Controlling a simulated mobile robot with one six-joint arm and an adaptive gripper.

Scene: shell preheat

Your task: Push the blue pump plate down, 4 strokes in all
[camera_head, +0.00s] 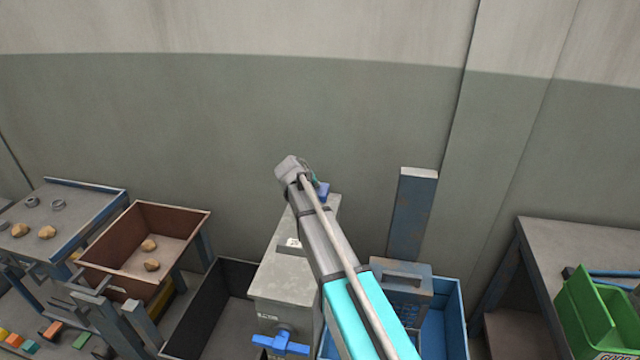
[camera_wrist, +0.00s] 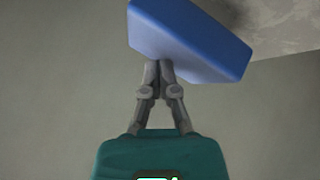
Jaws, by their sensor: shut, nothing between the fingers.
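The blue pump plate (camera_wrist: 195,38) fills the upper middle of the wrist view as a flat blue block. In the head view a small blue part of it (camera_head: 323,189) shows beside my arm, above the grey cabinet; my arm hides the rest. My gripper (camera_wrist: 159,68) is shut and empty. Its fingertips are at the lower edge of the plate in the wrist view. I cannot tell whether they touch it. In the head view the fingers are hidden behind my wrist.
The grey cabinet (camera_head: 288,283) has a blue valve handle (camera_head: 283,344) in front. A brown bin (camera_head: 118,251) with stones stands left, a blue crate (camera_head: 456,318) right. A blue post (camera_head: 412,220) rises behind. A green bin (camera_head: 590,310) sits far right.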

